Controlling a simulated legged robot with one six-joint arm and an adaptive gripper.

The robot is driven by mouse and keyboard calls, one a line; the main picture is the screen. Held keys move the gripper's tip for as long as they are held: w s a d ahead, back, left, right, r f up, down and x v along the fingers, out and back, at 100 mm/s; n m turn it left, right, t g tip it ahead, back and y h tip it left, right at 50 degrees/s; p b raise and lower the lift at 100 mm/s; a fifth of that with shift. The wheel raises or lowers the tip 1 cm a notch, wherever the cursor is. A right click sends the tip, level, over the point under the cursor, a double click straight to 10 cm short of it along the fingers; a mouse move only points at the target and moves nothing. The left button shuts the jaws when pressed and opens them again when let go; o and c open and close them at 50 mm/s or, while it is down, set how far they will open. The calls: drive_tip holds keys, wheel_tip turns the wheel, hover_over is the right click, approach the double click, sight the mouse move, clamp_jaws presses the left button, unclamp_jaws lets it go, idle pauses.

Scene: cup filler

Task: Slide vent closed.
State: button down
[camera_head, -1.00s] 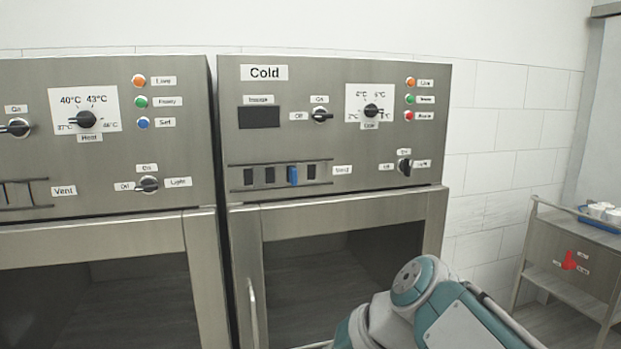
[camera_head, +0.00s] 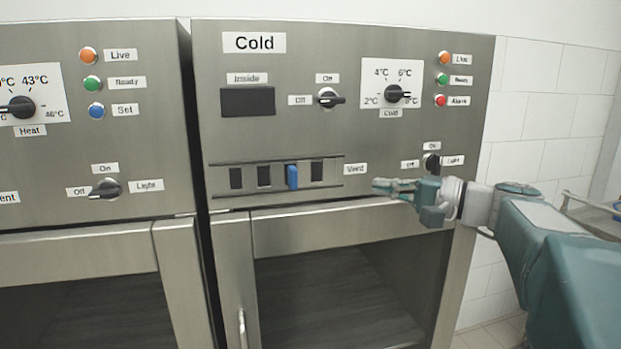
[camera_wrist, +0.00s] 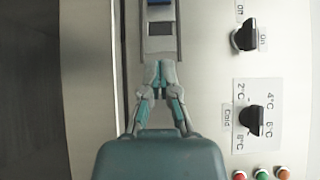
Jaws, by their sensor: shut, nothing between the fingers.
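The vent on the Cold cabinet is a horizontal slotted track (camera_head: 220,163) with several dark openings and a blue slider tab (camera_head: 292,177). The tab stands right of the track's middle, with one dark slot to its right. My gripper (camera_head: 376,186) is shut and empty, to the right of the vent, just below the Vent label. In the wrist view my gripper (camera_wrist: 159,66) points along the track at its end, and the blue tab (camera_wrist: 159,2) shows at the top edge, apart from the fingertips.
Above the track are a dark Inside display (camera_head: 247,101), an On/Off knob (camera_head: 329,98) and a Cold dial (camera_head: 396,94). A Light knob (camera_head: 431,162) sits behind and above my gripper. The door handle (camera_head: 242,328) is low at the left.

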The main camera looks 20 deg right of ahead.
sight(294, 182)
drive_tip(key=x, duration=1)
drive_tip(key=shift+w+f, duration=0.1)
drive_tip(key=shift+f, duration=0.05)
drive_tip(key=a, duration=0.2)
drive_tip(key=shift+a, duration=0.7)
drive_tip(key=shift+a, duration=1.6)
drive_tip(key=shift+d, duration=0.1)
